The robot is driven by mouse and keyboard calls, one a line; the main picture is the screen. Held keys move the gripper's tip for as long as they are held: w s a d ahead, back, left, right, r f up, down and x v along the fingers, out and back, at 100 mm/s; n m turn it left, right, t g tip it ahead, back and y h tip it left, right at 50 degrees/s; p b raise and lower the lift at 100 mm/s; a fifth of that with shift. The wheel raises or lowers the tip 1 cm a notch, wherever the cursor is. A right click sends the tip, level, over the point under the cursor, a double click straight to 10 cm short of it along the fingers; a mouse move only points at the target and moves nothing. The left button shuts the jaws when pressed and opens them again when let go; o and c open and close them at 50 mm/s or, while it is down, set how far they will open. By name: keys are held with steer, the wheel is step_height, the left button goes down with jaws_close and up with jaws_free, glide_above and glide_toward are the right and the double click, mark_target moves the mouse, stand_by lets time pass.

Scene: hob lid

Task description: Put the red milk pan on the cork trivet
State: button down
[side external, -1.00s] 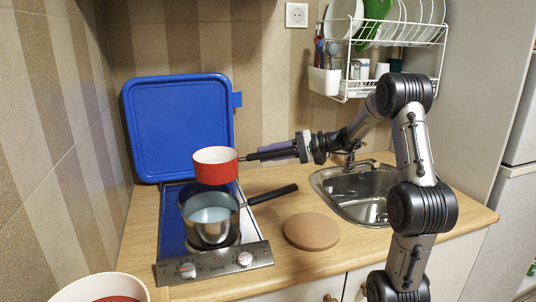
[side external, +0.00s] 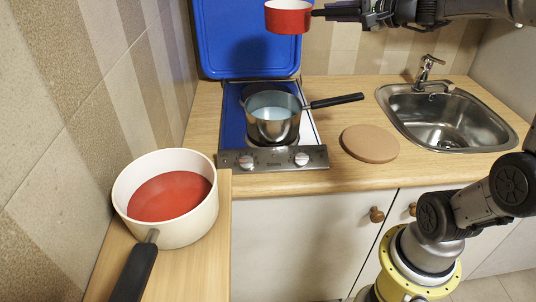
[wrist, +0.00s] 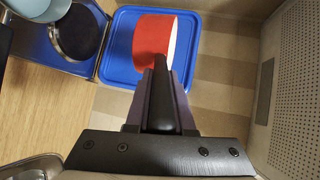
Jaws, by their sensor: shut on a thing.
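The red milk pan (side external: 288,18), white inside, is held up in the air at the top of the side view, in front of the raised blue lid. My gripper (side external: 322,13) is shut on its dark handle. In the wrist view the pan (wrist: 150,40) lies beyond the fingertips of my gripper (wrist: 163,78), which close around the handle. The round cork trivet (side external: 370,144) lies flat and bare on the counter, right of the hob. It is lower than the pan and to its right.
A steel pan (side external: 273,125) with bluish contents stands on the hob (side external: 310,160), its handle pointing right towards the trivet's far side. The blue lid (side external: 248,50) stands open behind. A sink (side external: 450,115) is at right. A cream pan (side external: 190,228) with red contents stands front left.

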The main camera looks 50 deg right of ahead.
steer(key=s+d+r+m+g+h, duration=0.3)
steer(key=s+d+m+h, duration=0.3)
steer(key=d+m+h, duration=0.15)
steer(key=w+a+n+t+y, duration=0.2)
steer(key=w+a+n+y, duration=0.25)
steer(key=a, duration=0.95)
steer(key=w+a+n+t+y, duration=0.1)
steer(key=w+a+n+y, duration=0.4)
steer(key=a, duration=0.8)
steer(key=w+d+f+m+h, duration=0.1)
steer(key=d+f+m+h, duration=0.25)
steer(key=f, duration=0.65)
steer(key=a+f+n+y, duration=0.3)
steer(key=f, duration=0.2)
steer(key=shift+a+f, duration=0.3)
steer(key=shift+f, duration=0.1)
